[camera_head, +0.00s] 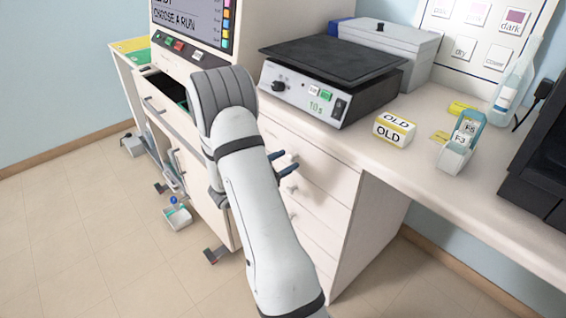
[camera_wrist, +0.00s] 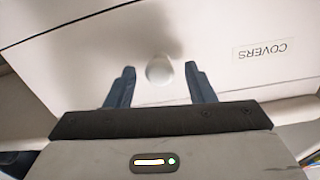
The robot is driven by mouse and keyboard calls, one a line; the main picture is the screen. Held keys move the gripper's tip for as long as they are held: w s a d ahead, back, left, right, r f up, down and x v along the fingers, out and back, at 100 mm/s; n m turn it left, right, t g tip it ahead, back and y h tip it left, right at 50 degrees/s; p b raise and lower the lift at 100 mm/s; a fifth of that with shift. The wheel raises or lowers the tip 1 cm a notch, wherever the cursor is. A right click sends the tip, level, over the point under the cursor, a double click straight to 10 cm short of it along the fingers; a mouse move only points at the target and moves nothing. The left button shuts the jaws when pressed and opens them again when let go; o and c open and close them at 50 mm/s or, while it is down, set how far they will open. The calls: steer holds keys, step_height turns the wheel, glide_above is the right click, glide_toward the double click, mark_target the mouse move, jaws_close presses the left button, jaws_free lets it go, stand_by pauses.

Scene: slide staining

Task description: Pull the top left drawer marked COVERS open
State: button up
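The white drawer marked COVERS (camera_wrist: 225,35) fills the upper part of the wrist view, its label (camera_wrist: 262,50) to the right of a round white knob (camera_wrist: 159,70). My gripper (camera_wrist: 160,77) is open, with one dark blue finger on each side of the knob and a gap on both sides. In the head view my gripper (camera_head: 285,164) is at the upper part of the white drawer stack (camera_head: 320,190) under the bench. My arm hides part of the stack and the label cannot be seen there. The drawer looks shut.
A drawer (camera_head: 165,115) further left stands open. On the bench are a black-topped hotplate (camera_head: 315,95), an OLD box (camera_head: 393,130) and a slide holder (camera_head: 461,140). Small items, including a white tray (camera_head: 178,217), lie on the floor at left. Floor right of the stack is clear.

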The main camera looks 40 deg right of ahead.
jaws_close()
stand_by(0.3)
steer(key=shift+a, duration=0.1)
